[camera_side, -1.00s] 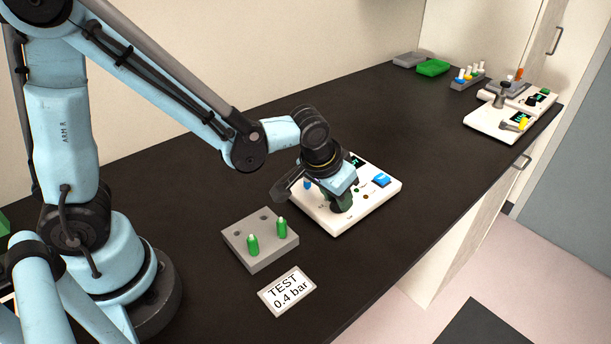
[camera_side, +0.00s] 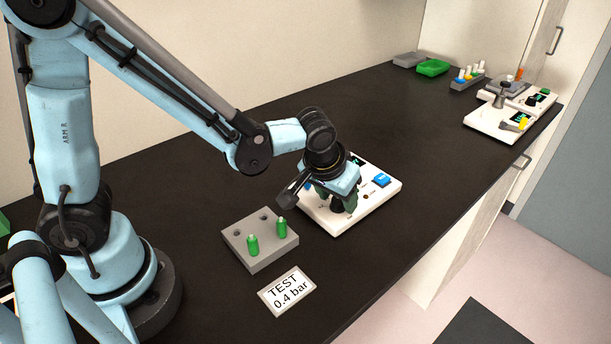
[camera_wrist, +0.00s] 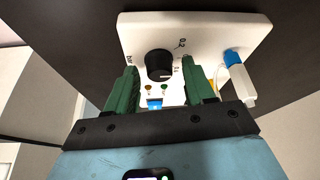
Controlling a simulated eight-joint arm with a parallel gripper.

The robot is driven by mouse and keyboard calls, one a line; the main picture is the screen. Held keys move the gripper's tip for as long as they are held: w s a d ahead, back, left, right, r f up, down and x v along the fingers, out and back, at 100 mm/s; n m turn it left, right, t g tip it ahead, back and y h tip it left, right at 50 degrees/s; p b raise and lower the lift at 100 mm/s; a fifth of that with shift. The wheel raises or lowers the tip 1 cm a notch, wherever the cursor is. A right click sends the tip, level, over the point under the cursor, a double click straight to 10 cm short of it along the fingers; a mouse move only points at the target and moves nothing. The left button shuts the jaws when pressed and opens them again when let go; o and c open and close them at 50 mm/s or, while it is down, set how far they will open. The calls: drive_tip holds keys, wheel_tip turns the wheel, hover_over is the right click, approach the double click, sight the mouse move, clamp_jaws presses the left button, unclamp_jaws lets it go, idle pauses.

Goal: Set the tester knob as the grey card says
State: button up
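The grey card (camera_side: 287,291) lies on the bench in front and reads "TEST 0.4 bar". The tester (camera_side: 377,206) is a white box behind it with a blue button (camera_side: 381,180). My gripper (camera_side: 343,207) is over the tester and hides part of its top. In the wrist view the black knob (camera_wrist: 159,65) stands between my two green fingers (camera_wrist: 158,75), with a gap on each side. The fingers are open and the knob is not gripped. Marks "0.2" and "bar" show by the knob; the knob's exact setting is too small to tell.
A grey block (camera_side: 262,257) with two green-bodied cells (camera_side: 253,244) stands left of the tester. A blue-tipped white part (camera_wrist: 239,78) is at the tester's edge. A green tray (camera_side: 433,67), a rack (camera_side: 467,82) and other white devices (camera_side: 497,124) stand far back. The bench middle is clear.

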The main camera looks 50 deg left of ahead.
idle(0.3)
drive_tip(key=v, duration=1.2)
idle(0.3)
drive_tip(key=s+a+m+t, duration=0.2)
drive_tip(key=s+a, duration=0.3)
drive_tip(key=a, duration=0.4)
drive_tip(key=shift+f+t+h, duration=0.4)
drive_tip(key=shift+f, duration=0.1)
drive_tip(key=shift+w, duration=0.1)
drive_tip(key=shift+c, duration=0.5)
